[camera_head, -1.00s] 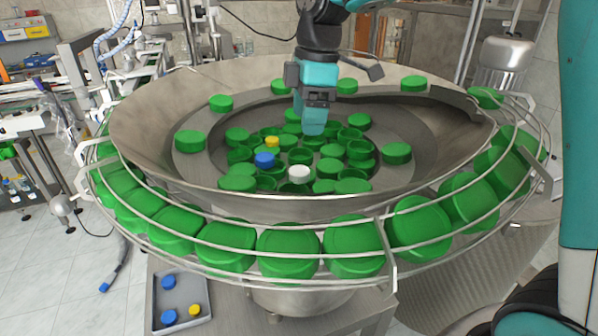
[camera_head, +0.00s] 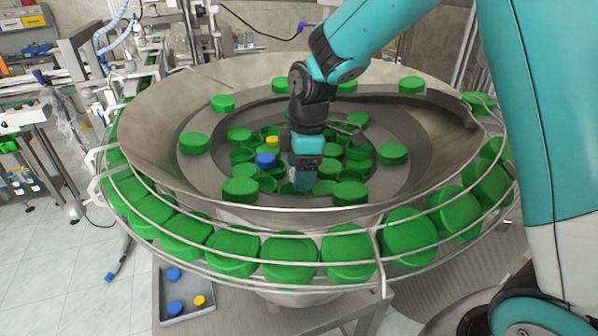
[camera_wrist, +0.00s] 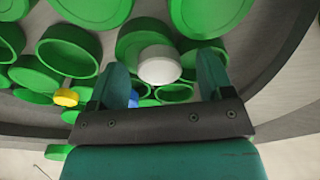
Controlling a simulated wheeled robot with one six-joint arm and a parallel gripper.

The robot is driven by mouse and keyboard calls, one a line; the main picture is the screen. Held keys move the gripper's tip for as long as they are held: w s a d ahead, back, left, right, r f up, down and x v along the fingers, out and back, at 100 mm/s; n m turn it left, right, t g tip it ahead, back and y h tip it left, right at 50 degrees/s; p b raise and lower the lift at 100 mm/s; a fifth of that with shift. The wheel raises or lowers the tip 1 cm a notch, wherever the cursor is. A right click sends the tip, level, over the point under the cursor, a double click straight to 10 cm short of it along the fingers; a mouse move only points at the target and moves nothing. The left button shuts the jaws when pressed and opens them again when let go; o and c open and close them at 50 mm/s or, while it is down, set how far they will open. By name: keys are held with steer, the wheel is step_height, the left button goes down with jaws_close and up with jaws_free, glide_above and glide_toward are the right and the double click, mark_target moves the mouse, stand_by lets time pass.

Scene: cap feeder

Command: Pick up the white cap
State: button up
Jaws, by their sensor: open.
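The white cap (camera_wrist: 159,66) lies among green caps in the feeder bowl, against a large green cap (camera_wrist: 140,40). In the wrist view it appears between the two fingers of my gripper (camera_wrist: 165,60), with a gap on each side. My gripper is open and empty. In the head view, my gripper (camera_head: 303,184) points down into the middle of the bowl and hides the white cap.
Green caps crowd around, with a blue cap (camera_head: 265,160) and a yellow cap (camera_head: 272,141) to the left. The steel bowl's sloping wall (camera_head: 160,125) and a wire-railed ring of green caps surround them. A grey tray (camera_head: 189,286) holding blue and yellow caps stands below.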

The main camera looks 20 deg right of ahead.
steer(key=c, duration=1)
